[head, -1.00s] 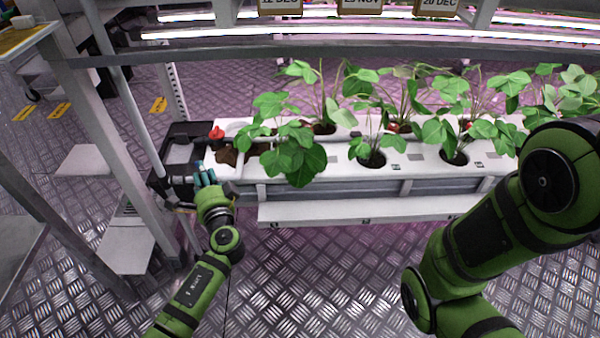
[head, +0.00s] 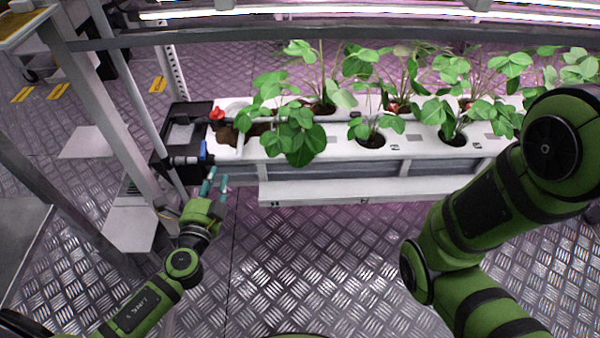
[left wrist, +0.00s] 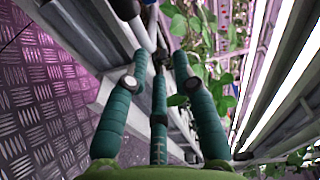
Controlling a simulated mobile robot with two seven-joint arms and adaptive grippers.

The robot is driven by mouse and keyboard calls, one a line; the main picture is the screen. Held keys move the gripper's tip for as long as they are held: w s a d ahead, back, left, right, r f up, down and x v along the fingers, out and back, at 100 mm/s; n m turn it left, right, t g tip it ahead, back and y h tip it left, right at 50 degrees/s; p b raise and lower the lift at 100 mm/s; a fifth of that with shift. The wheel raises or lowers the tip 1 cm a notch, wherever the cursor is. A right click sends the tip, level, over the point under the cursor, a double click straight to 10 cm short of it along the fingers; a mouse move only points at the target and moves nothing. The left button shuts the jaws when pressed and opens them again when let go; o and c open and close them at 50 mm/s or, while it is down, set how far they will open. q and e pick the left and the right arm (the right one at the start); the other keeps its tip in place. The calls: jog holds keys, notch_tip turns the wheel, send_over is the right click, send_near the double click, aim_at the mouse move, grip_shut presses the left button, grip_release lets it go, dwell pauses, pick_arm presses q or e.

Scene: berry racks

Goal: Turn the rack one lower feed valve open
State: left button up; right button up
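A small blue valve handle (head: 203,150) stands upright on the pipe at the left end of the white planter trough, beside the black box (head: 170,150). A red valve knob (head: 217,113) sits higher up on the same end. My left gripper (head: 214,180), with teal fingers, is just below and in front of the blue handle, apart from it. In the left wrist view its fingers (left wrist: 160,75) are spread and empty, with a bit of blue at the top edge (left wrist: 149,3). My right gripper is out of view; only its arm shows.
Leafy plants (head: 300,135) stand in the white trough (head: 330,150) right of the valves. A rack post (head: 135,100) rises left of the black box. A white ledge (head: 350,188) runs below the trough. Open metal floor (head: 310,260) lies in front.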

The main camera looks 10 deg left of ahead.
pick_arm(q)
jog(key=s+d+r+h, duration=0.1)
jog(key=d+r+h, duration=0.25)
jog(key=d, duration=0.35)
jog(key=s+d+r+h, duration=0.2)
jog(key=d+h, duration=0.2)
jog(key=d, duration=0.3)
jog(key=s+d+r+n+t+h, duration=0.1)
jog(key=s+d+r+h, duration=0.1)
jog(key=d+r+h, duration=0.1)
jog(key=s+d+r+t+h, duration=0.1)
jog(key=s+d+r+h, duration=0.2)
jog(key=r, duration=0.5)
jog(key=shift+d+r+n, duration=0.3)
jog(key=shift+d+n, duration=0.1)
jog(key=shift+d, duration=0.5)
jog(key=shift+s, duration=0.1)
